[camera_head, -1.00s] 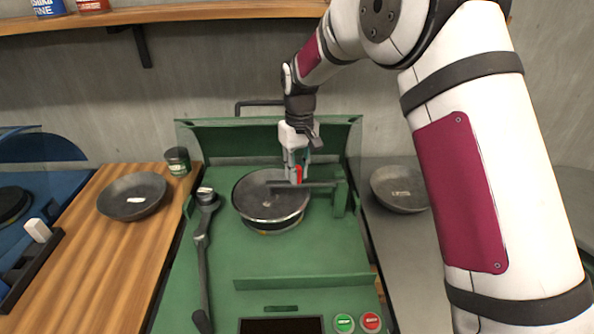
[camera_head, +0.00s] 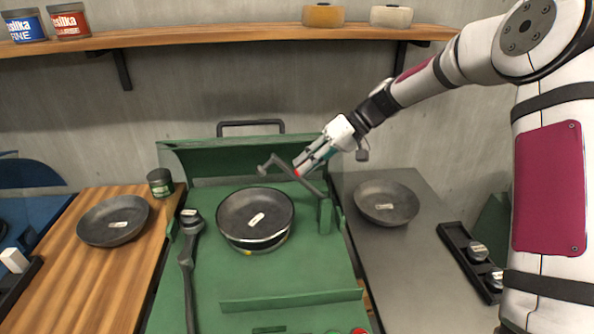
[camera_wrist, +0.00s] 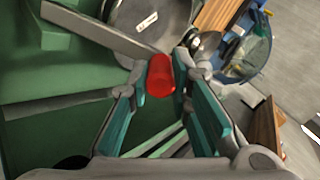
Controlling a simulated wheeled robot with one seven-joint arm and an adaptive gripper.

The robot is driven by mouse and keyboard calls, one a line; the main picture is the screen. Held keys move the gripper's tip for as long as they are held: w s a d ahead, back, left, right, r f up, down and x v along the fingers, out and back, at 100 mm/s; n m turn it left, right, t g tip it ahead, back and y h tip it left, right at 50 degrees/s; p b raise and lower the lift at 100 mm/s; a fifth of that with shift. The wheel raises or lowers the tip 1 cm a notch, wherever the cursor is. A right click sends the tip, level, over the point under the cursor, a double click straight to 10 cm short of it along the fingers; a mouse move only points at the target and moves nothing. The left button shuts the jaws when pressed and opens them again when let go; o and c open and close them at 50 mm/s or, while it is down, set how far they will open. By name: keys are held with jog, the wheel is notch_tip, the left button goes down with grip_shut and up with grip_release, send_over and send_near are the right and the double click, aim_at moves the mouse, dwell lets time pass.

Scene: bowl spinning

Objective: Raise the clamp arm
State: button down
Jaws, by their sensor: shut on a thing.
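The grey clamp arm (camera_head: 280,165) slants up to the left from its green post (camera_head: 325,215). Its free end stands clear above the dark bowl (camera_head: 240,212), which sits on the green machine (camera_head: 210,290) with a white label inside. My gripper (camera_head: 299,170) comes in from the upper right and is shut on the red grip (camera_head: 296,174) of the clamp arm. In the wrist view, the red grip (camera_wrist: 160,76) lies between my teal-padded fingers (camera_wrist: 157,88). The clamp arm (camera_wrist: 98,30) crosses the upper left there, beside the bowl (camera_wrist: 140,12).
A grey dish (camera_head: 386,202) stands on the right counter, with a black tray (camera_head: 470,262) nearby. Another dish (camera_head: 114,220) and a dark can (camera_head: 160,182) stand on the wooden counter. A jointed dark lever (camera_head: 188,265) is left of the bowl. A wall shelf (camera_head: 210,38) runs above.

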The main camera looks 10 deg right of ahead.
jog(key=d+y+b, duration=0.3)
jog(key=d+y, duration=0.6)
jog(key=shift+d, duration=0.2)
jog(key=shift+f, duration=0.1)
dwell(0.4)
jog(key=c, duration=1.4)
grip_release()
jog(key=shift+c, duration=0.2)
jog(key=d, duration=1.2)
jog(key=shift+f, duration=0.4)
